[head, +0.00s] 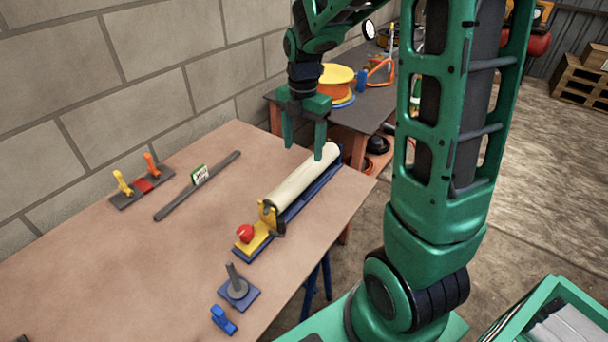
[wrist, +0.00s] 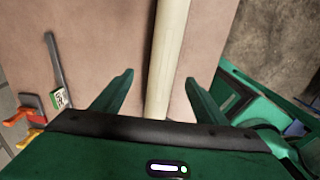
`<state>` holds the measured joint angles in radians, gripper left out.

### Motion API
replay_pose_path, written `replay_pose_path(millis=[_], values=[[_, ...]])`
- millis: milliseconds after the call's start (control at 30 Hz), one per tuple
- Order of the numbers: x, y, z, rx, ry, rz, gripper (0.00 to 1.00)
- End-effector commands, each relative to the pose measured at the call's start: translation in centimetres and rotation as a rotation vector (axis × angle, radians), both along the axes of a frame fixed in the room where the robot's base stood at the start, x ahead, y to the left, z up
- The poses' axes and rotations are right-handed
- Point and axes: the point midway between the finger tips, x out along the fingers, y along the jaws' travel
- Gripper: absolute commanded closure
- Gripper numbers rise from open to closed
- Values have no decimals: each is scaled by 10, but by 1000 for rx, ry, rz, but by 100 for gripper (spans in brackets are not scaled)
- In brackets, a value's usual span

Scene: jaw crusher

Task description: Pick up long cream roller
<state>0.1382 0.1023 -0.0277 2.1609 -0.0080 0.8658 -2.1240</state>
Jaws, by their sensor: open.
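The long cream roller (head: 300,187) lies in a blue and yellow cradle (head: 258,240) near the right edge of the table. In the wrist view the roller (wrist: 166,60) runs lengthwise between my two fingers. My gripper (head: 304,150) is open and points down at the far end of the roller. In the wrist view my gripper (wrist: 160,90) has a finger on each side of the roller, with a gap to both. I cannot tell how high the fingertips are above it.
A grey bar (head: 197,187) with a small green-white label and a plate with yellow and orange clamps (head: 139,182) lie to the left. A grey post on a base (head: 238,288) and a blue block (head: 223,320) stand in front. A second table with an orange spool (head: 337,79) is behind.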

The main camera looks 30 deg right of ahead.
Motion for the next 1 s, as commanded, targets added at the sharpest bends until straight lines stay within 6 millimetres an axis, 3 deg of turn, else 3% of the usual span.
replay_pose_path(millis=[133, 467, 700, 1000], values=[[-1, 0, -24, 0, 4, -3, 33], [-2, -2, -49, 0, 2, -5, 33], [-4, -4, -82, 1, 4, -6, 33], [-3, -4, -92, 0, 0, -5, 33]])
